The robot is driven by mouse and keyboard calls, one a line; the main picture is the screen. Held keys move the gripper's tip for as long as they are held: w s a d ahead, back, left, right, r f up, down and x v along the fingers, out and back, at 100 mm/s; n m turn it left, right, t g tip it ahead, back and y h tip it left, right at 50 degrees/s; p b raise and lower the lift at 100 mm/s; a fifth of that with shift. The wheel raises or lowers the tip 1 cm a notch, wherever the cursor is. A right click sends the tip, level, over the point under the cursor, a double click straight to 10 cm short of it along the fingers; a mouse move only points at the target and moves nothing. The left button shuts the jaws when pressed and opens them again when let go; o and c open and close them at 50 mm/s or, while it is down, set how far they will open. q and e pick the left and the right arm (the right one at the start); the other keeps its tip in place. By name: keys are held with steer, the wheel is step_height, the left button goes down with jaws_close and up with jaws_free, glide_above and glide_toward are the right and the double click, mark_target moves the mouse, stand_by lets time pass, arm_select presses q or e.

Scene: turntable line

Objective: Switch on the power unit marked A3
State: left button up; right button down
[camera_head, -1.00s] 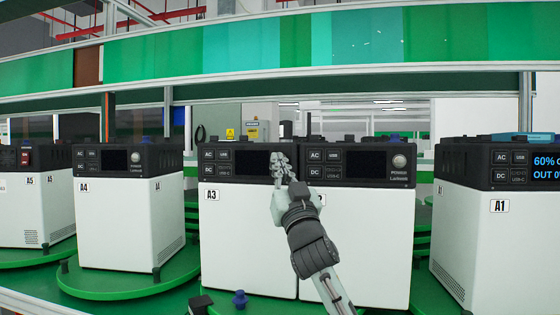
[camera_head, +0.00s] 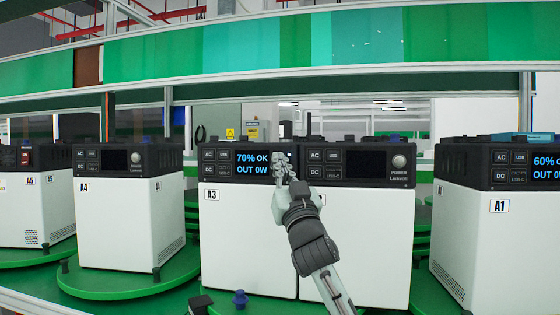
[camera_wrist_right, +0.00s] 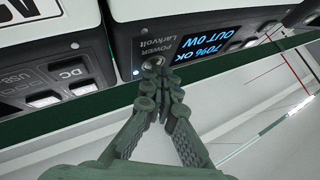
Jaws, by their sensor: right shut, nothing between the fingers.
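The power unit marked A3 (camera_head: 235,240) is a white box with a black top panel, left of centre in the head view. Its screen (camera_head: 253,162) is lit blue and reads 70% OK, OUT 0W. My right gripper (camera_head: 281,160) is shut and empty, its fingertips at the right end of A3's panel. A small light (camera_wrist_right: 136,72) glows beside the knob. My left gripper is not in view.
A unit with a dark screen (camera_head: 362,240) stands close against A3's right side. Unit A1 (camera_head: 510,250), with a lit screen, is at the right. Units A4 (camera_head: 115,225) and A5 (camera_head: 35,215) stand at the left on green turntables (camera_head: 130,285). A frame beam (camera_head: 300,75) crosses above.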

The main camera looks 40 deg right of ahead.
steer(key=shift+s+a, duration=0.5)
steer(key=shift+a, duration=0.05)
stand_by(0.4)
steer(key=s+a, duration=0.3)
steer(key=shift+s+a+p, duration=0.15)
steer(key=shift+a+p, duration=0.15)
steer(key=shift+a, duration=0.1)
steer(key=shift+f, duration=0.1)
stand_by(0.7)
